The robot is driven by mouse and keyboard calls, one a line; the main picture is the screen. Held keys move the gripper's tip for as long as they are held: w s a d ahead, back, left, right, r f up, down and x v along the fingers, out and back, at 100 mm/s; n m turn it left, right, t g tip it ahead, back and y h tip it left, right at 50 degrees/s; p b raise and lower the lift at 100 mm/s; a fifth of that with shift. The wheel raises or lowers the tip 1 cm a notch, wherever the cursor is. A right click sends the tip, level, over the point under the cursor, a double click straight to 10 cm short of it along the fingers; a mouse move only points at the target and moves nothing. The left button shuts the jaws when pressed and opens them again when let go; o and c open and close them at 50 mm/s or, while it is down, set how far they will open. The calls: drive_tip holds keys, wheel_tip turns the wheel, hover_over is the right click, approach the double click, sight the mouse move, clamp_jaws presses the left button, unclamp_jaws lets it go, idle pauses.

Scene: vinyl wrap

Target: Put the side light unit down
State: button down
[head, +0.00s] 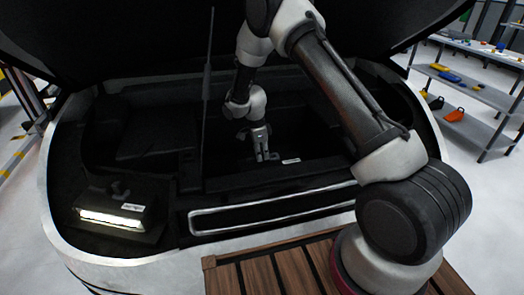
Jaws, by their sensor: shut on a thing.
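My gripper (266,156) reaches down into the dark front bay of a car, right of the thin upright rod. It is shut on a dark thing, taken to be the side light unit (291,161), of which a small white label shows just right of the fingers. The unit's outline blends into the dark bay, so I cannot tell whether it touches the surface below. A similar light unit (112,216) with a bright lit strip and a white label sits at the bay's front left corner.
The raised hood (130,35) hangs over the bay. A thin rod (208,90) stands left of my gripper. A silver-framed front bar (270,209) crosses the bay's near edge. A slatted wooden platform (270,275) lies in front. Shelves (470,90) stand at the right.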

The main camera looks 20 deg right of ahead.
drive_tip(key=shift+f, duration=2.35)
drive_tip(key=c, duration=1.4)
unclamp_jaws()
drive_tip(key=shift+f, duration=0.1)
drive_tip(key=shift+c, duration=0.2)
